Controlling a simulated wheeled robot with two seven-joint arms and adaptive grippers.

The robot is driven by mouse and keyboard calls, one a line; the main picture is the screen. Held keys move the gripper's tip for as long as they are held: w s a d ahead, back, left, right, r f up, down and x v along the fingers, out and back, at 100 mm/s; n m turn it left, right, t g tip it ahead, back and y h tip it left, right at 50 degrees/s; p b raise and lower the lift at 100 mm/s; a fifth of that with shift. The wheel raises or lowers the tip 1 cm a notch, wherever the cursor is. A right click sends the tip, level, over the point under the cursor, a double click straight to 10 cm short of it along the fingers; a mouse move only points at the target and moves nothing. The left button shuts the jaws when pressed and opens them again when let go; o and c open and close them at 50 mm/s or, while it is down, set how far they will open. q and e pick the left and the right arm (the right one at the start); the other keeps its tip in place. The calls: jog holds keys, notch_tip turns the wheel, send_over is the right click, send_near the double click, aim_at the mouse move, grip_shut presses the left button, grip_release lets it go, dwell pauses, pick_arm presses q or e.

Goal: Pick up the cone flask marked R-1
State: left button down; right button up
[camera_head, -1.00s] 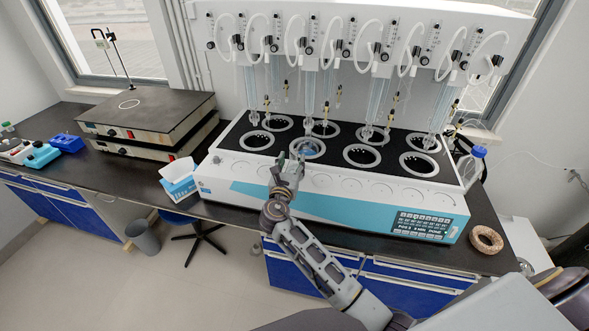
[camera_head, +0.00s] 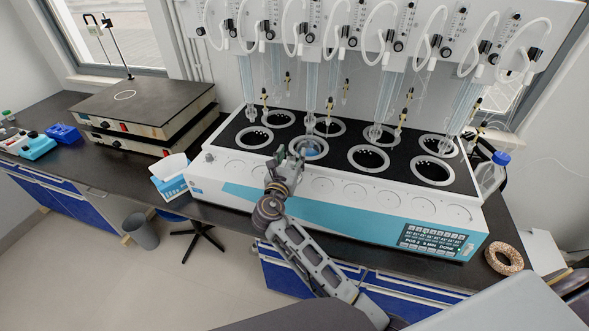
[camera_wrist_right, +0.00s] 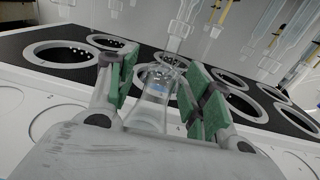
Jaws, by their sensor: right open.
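A clear glass cone flask (camera_wrist_right: 152,108) with a blue mark stands between the two green-padded fingers of my right gripper (camera_wrist_right: 160,88) in the right wrist view. The fingers are apart, with the flask between them; contact cannot be told. The mark is too small to read as R-1. In the head view the flask (camera_head: 312,149) shows faintly at a front-row well of the distiller, and my right gripper (camera_head: 288,157) is at its front left. My left gripper is not in view.
The white and blue distiller (camera_head: 345,212) has two rows of round wells with glass tubes and hoses above. A tissue box (camera_head: 171,178) is at its left, a cork ring (camera_head: 503,259) and a blue-capped bottle (camera_head: 490,173) at its right. Hot plates (camera_head: 143,108) stand further left.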

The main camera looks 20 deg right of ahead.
jog(key=shift+w+d, duration=0.1)
jog(key=shift+w, duration=0.1)
jog(key=shift+s+r, duration=0.1)
jog(key=shift+s, duration=0.05)
jog(key=c, duration=0.4)
grip_shut()
